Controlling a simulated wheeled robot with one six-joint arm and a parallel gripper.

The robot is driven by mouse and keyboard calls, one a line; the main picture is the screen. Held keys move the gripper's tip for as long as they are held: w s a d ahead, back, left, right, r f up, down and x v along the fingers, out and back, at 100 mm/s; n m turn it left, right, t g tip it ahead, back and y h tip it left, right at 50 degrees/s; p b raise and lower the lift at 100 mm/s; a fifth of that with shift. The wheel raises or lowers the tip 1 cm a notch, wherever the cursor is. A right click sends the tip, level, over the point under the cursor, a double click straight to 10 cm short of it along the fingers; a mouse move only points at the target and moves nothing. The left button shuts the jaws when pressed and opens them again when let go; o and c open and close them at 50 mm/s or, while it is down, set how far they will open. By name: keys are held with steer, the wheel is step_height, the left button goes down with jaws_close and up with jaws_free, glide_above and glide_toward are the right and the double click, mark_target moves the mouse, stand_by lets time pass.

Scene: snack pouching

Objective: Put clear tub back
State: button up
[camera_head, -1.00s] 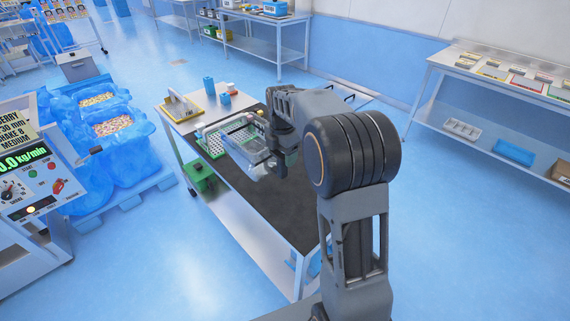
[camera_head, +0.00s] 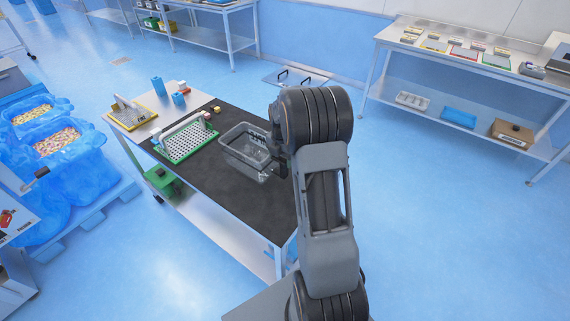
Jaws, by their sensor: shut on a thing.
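The clear tub (camera_head: 240,150) is a see-through rectangular box with a thin rim. It is over the dark mat on the table, to the right of the green-edged perforated tray. My gripper (camera_head: 276,150) is at the tub's right side, shut on it, largely hidden behind my arm. The tub looks empty. I cannot tell whether its base touches the mat.
The perforated tray (camera_head: 190,142) with a white handle sits on the table. A yellow-edged sign or tray (camera_head: 133,112) and blue cups (camera_head: 158,85) stand at the far left end. The dark mat (camera_head: 225,190) is clear towards the near end.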

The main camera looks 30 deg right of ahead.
steer(key=shift+s+d+f+p, duration=0.15)
steer(key=shift+f+p, duration=0.1)
steer(key=shift+f, duration=0.45)
steer(key=shift+w+d+f+p, duration=0.1)
steer(key=shift+d+f+p, duration=0.1)
steer(key=shift+f, duration=0.55)
steer(key=shift+s+d+f+p, duration=0.15)
steer(key=shift+f+p, duration=0.1)
steer(key=shift+f, duration=0.45)
steer(key=shift+w+f, duration=0.1)
steer(key=o, duration=1.5)
steer(key=shift+c, duration=0.2)
